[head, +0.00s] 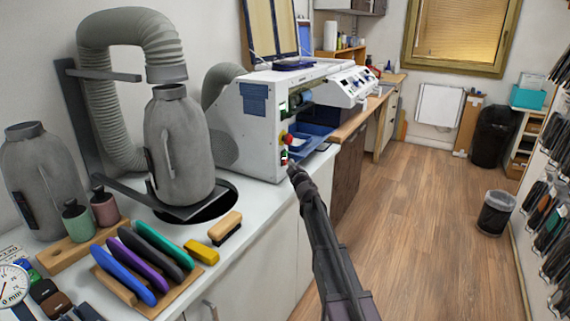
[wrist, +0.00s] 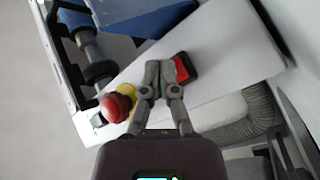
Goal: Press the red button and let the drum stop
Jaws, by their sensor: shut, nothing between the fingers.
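The white machine (head: 252,118) stands on the counter. On its near panel is a red mushroom button (head: 287,138) on a yellow base, also in the wrist view (wrist: 116,107). In the head view my gripper (head: 291,167) is at the panel. A dark roller shaft (wrist: 92,58) shows; whether it turns cannot be told.
A blue tray (head: 308,138) sits in the machine's opening. A grey hose (wrist: 260,108) runs near the panel.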

